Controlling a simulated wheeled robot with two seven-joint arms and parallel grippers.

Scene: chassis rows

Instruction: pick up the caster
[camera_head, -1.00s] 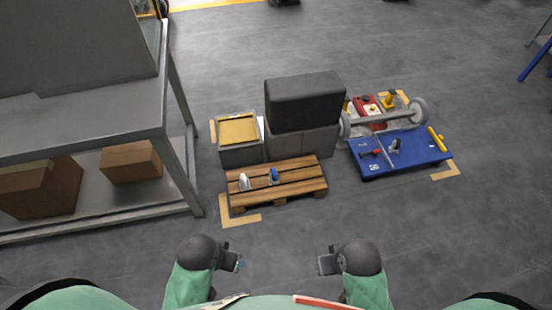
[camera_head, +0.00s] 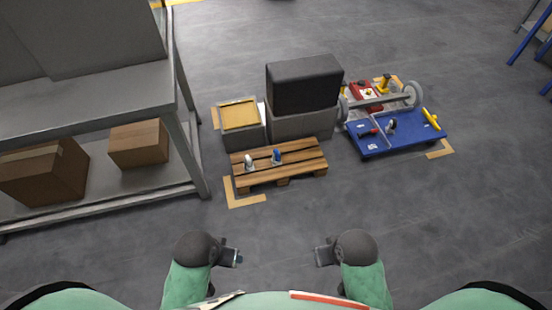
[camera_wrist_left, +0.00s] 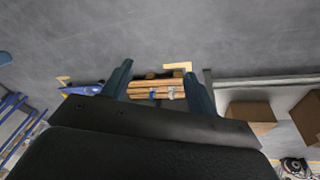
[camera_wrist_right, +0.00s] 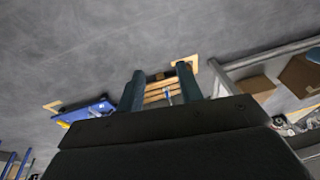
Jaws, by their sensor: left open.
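A small grey and dark piece that looks like a caster (camera_head: 391,126) sits on the blue platform (camera_head: 405,142) right of centre in the head view; it is too small to be sure. My left gripper (camera_head: 239,258) is in the lower middle of the head view, empty, and well apart from the platform. In the left wrist view its fingers (camera_wrist_left: 158,70) are spread. My right gripper (camera_head: 318,257) is beside it, empty and away from the platform; its fingers are apart in the right wrist view (camera_wrist_right: 160,70).
A wooden pallet (camera_head: 290,169) bears small white and blue items. Behind it stand a dark block (camera_head: 303,82) on a grey block and a yellow-topped box (camera_head: 240,116). A wheeled axle (camera_head: 380,102) lies over the platform's back. A grey shelf (camera_head: 95,100) stands left. Floor before me is clear.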

